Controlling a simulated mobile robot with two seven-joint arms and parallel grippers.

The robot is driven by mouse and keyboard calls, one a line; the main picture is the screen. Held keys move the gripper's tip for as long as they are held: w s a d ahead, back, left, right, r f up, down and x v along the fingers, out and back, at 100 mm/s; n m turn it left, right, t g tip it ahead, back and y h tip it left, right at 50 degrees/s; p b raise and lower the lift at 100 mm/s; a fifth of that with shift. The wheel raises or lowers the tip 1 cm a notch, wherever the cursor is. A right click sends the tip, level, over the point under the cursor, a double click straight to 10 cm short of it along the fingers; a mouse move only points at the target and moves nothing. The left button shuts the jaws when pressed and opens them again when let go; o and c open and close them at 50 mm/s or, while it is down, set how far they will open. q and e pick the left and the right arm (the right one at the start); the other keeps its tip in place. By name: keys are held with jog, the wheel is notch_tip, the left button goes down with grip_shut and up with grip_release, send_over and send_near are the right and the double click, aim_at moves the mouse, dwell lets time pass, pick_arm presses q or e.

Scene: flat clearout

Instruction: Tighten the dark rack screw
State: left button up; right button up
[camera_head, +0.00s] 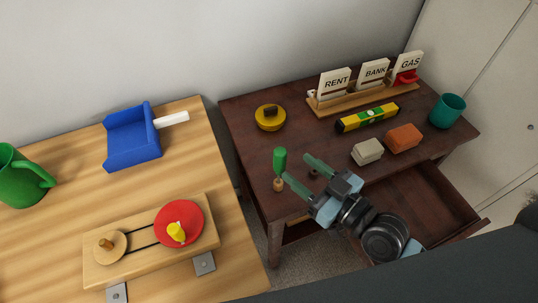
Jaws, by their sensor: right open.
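The wooden letter rack (345,104) stands at the back of the dark table, holding cards marked RENT, BANK and GAS. A small pale knob (311,93) shows at its left end; I cannot make out a dark screw on it for sure. My right gripper (298,170) is open and empty over the table's front left part, its green-tipped fingers pointing up-left. A small dark knob-like thing (313,172) shows between the fingers, partly hidden. My left gripper is out of view.
On the dark table are a yellow round tin (270,117), a spirit level (367,118), a grey block (367,151), an orange block (403,138) and a teal cup (447,110). A drawer (440,205) is open. The light table (70,165) holds a blue dustpan (132,136).

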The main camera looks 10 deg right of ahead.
aim_at(285, 156)
jog(key=shift+w+a+r, duration=0.3)
jog(key=shift+w+r, duration=0.05)
jog(key=shift+w, duration=0.05)
jog(key=shift+x, duration=1.1)
jog(key=x, duration=0.3)
jog(key=f+x, duration=0.1)
jog(key=x, duration=0.1)
jog(key=shift+w+a, duration=0.15)
jog(key=shift+a, duration=0.05)
jog(key=shift+c, duration=0.4)
jog(key=c, duration=1)
